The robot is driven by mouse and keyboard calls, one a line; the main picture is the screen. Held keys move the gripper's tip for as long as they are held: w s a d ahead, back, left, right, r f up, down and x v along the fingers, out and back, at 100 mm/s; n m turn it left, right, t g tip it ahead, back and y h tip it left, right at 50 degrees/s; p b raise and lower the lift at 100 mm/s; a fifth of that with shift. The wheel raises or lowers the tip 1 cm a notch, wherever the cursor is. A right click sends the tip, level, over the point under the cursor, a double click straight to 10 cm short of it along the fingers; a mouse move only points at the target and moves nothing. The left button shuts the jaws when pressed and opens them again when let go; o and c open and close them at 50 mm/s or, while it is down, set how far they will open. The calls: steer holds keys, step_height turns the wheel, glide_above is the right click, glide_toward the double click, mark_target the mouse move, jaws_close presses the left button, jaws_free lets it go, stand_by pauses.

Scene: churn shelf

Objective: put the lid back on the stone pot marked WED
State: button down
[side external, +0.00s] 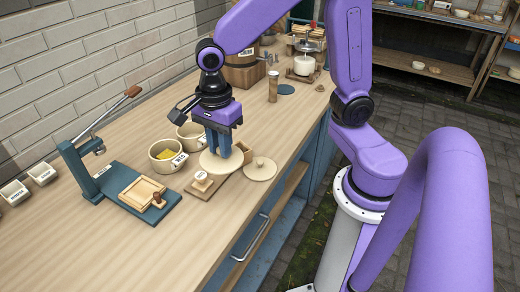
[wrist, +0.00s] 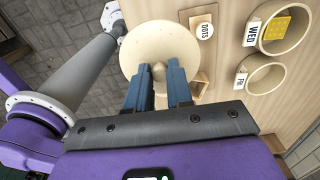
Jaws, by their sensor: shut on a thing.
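My gripper (side external: 218,152) is shut on the knob of a round cream lid (side external: 210,164) and holds it over a brown board. In the wrist view the fingers (wrist: 161,72) close on the knob at the middle of this lid (wrist: 158,35). The stone pot marked WED (wrist: 291,45) is open, with something yellow and patterned inside. In the side view this pot (side external: 159,163) stands on the bench, left of my gripper and apart from the held lid. A second cream lid (side external: 260,169) lies on the bench to the right of my gripper.
Another open pot (side external: 183,137), with a partly readable label (wrist: 241,79), stands behind the WED pot. A round tag reading DOTS (wrist: 205,31) is on the brown board (side external: 190,190). A blue press (side external: 104,180) stands at left. A tall jar (side external: 273,87) stands farther back.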

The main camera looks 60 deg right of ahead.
steer(key=w+d+f, duration=0.1)
steer(key=w+d, duration=0.1)
steer(key=w, duration=1)
steer(key=w+d+f, duration=0.1)
steer(key=w, duration=1.1)
steer(key=shift+s+d+f, duration=0.1)
steer(key=shift+f, duration=1.6)
steer(key=shift+s+d+f, duration=0.1)
steer(key=shift+f, duration=1.55)
steer(key=shift+f, duration=0.15)
steer(key=shift+w, duration=0.1)
steer(key=shift+c, duration=2.3)
jaws_free()
step_height(320, 180, up, 7)
